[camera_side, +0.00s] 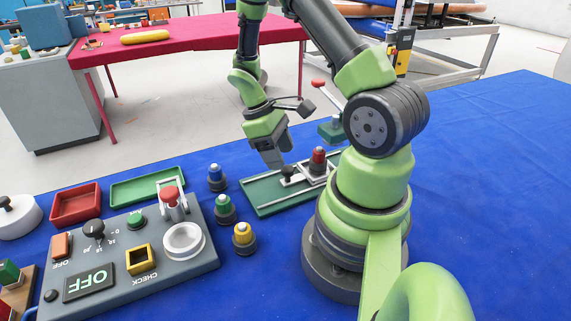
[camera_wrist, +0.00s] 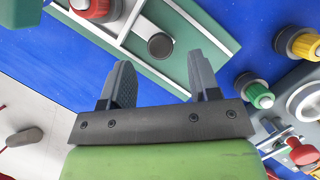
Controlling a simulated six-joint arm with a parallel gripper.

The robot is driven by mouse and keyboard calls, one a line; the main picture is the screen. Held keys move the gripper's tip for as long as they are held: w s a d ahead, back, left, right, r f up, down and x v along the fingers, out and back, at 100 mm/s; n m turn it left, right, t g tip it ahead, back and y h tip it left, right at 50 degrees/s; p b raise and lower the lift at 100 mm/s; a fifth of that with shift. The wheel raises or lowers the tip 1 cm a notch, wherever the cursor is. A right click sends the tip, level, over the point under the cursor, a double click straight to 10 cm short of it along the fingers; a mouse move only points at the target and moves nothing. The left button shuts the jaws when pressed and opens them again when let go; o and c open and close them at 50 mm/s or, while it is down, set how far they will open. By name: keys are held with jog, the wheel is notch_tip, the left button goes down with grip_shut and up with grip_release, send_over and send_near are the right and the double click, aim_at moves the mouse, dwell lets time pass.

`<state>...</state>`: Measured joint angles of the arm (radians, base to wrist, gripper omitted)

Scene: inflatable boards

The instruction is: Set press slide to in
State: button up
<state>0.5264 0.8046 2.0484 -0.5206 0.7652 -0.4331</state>
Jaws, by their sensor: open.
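The press is a green base plate (camera_side: 262,197) with pale rails, and it also shows in the wrist view (camera_wrist: 212,42). A dark round slide knob (camera_side: 287,172) stands on it, next to a red-topped press post (camera_side: 318,157). In the wrist view the dark knob (camera_wrist: 160,46) lies just beyond the gap between my fingertips, and part of the red top (camera_wrist: 97,8) is at the upper edge. My gripper (camera_side: 280,162) points down close above the knob. Its fingers (camera_wrist: 160,68) are apart with nothing between them. Whether they touch the knob is unclear.
Blue, green and yellow buttons (camera_side: 242,236) stand left of the press. The grey control panel (camera_side: 200,262) reads OFF. Red (camera_side: 75,206) and green (camera_side: 148,186) trays lie behind it. A red-handled lever (camera_side: 331,128) stands behind the press. The blue table (camera_side: 490,190) is clear at right.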

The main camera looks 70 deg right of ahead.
aim_at(287, 168)
jog(key=shift+x, duration=1.85)
grip_shut()
jog(key=shift+s+d, duration=1.35)
grip_release()
jog(key=v, duration=1)
